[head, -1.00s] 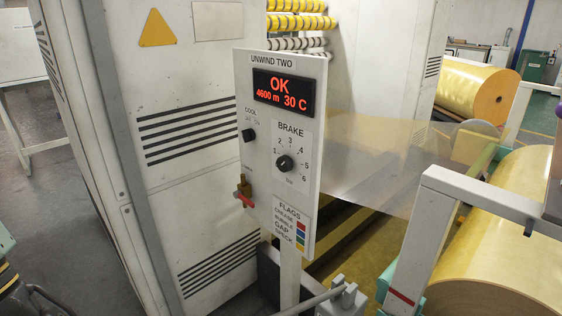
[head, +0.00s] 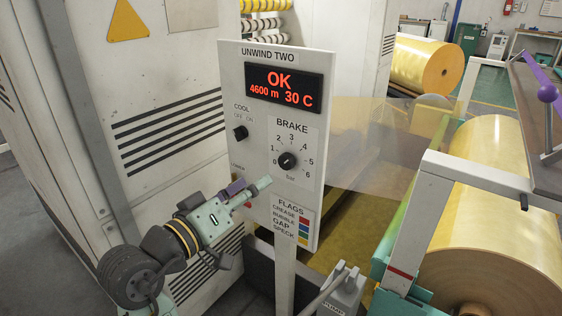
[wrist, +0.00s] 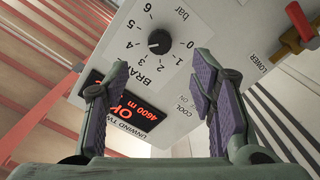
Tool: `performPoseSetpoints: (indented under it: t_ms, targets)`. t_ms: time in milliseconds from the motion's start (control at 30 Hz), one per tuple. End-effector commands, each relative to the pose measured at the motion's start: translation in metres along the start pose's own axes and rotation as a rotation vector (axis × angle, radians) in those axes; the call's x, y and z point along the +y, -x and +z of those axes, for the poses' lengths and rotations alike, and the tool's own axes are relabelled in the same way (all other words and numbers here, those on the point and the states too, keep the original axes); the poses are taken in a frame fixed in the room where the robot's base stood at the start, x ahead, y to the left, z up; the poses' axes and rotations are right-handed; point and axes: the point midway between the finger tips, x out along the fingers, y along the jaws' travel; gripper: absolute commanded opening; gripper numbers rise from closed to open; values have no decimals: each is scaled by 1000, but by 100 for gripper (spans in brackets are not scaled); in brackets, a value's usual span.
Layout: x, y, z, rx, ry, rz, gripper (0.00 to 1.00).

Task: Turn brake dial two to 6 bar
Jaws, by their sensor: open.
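The black brake dial (head: 287,160) is on the upright white panel (head: 228,75) headed UNWIND TWO, with a scale from 0 to 6 around it. Its small pointer is too fine to read surely. It also shows in the wrist view (wrist: 160,41), where the panel looks upside down. My gripper (head: 254,192) is at the panel's lower left in the head view, below and left of the dial. In the wrist view my gripper (wrist: 160,64) has its purple-padded fingers spread, with the dial seen beyond the gap between them. The fingers look clear of the dial, and nothing is between them.
The display (head: 283,85) reads OK, 4600 m, 30 C. A smaller cool knob (head: 240,132) is left of the dial. A red-handled lever (wrist: 299,22) projects at right in the wrist view. A film web and a large yellow roll (head: 490,220) lie right of the panel.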

Motion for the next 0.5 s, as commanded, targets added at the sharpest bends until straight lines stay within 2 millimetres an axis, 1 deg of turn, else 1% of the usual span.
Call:
performPoseSetpoints:
  t_ms: [167, 400, 500]
  targets:
    - [2, -27, 0, -3, 0, 3, 51]
    - [1, -72, -2, 0, -1, 1, 51]
    - [1, -86, -2, 2, -2, 0, 51]
